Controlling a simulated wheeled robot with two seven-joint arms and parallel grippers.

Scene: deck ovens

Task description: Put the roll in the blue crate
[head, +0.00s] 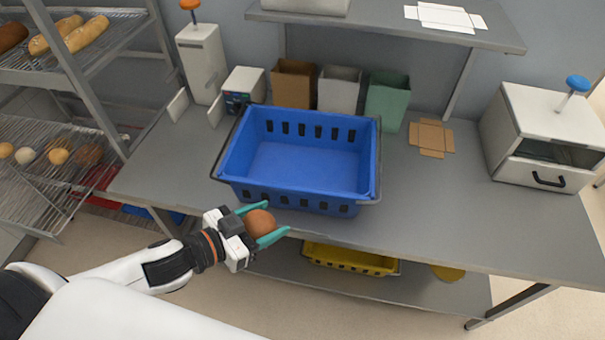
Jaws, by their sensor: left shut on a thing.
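The roll (260,222) is round and brown. My left gripper (264,223) is shut on it, with a teal finger on either side. The gripper and roll are just in front of the blue crate (300,205), near the front edge of the table. The blue crate stands upright on the grey table, with slotted walls and dark handles. Its visible floor is empty. My right gripper is not in view.
Brown, grey and green bins (387,100) stand behind the crate. A flat cardboard piece (432,137) and a white box with a drawer (540,140) are to the right. A yellow crate (350,259) sits on the lower shelf. Bread racks (75,65) stand at left.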

